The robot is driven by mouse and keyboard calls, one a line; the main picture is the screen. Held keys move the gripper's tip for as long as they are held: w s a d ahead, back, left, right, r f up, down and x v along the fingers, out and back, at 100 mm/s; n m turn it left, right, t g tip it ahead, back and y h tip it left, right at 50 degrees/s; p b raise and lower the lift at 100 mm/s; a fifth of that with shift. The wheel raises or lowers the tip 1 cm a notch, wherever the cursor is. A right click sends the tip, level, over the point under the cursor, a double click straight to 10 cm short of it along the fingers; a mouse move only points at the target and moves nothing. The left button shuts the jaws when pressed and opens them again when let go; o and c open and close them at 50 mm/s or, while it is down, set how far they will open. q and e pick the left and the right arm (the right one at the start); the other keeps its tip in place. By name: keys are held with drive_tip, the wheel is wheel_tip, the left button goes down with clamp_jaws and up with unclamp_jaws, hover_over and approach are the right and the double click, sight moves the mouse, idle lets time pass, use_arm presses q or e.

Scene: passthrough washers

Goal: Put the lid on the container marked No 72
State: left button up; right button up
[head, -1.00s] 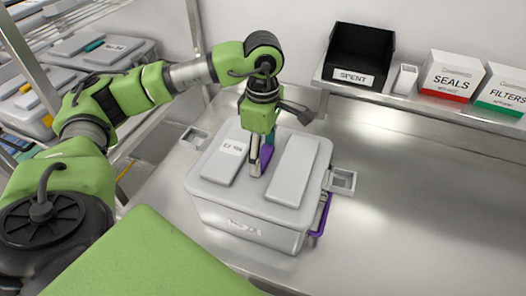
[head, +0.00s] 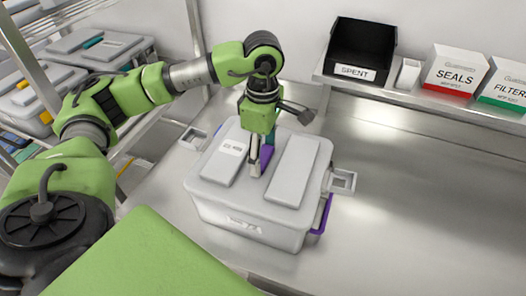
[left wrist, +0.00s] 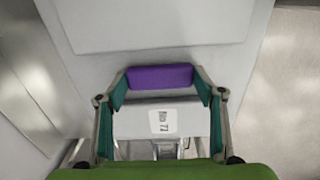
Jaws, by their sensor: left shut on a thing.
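My left gripper (head: 262,155) points down and is shut on the purple handle (head: 266,157) of a light grey lid (head: 292,172). The left wrist view shows the handle (left wrist: 160,77) between the teal finger pads of my gripper (left wrist: 160,88). The lid has two raised panels, and a white tag (left wrist: 163,121) that seems to read No 72 or 77. It lies over the grey container (head: 205,212), edges roughly aligned; I cannot tell whether it is fully seated. The container's front label (head: 245,226) is too blurred to read. My right gripper is not in view.
Metal brackets stand left (head: 194,138) and right (head: 343,181) of the container. A purple bail (head: 323,214) hangs at its right side. A back shelf holds a SPENT bin (head: 360,52), SEALS box (head: 455,72) and FILTERS box (head: 505,88). The counter (head: 430,210) is clear to the right.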

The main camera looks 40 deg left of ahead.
use_arm(q)
drive_tip(key=shift+f+b, duration=0.65)
drive_tip(key=shift+b, duration=0.2)
idle(0.7)
idle(0.4)
drive_tip(key=o, duration=2.3)
drive_tip(key=shift+s+f, duration=0.1)
drive_tip(key=shift+o, duration=0.2)
drive_tip(key=shift+r+p, duration=1.9)
drive_tip(key=shift+r, duration=1.65)
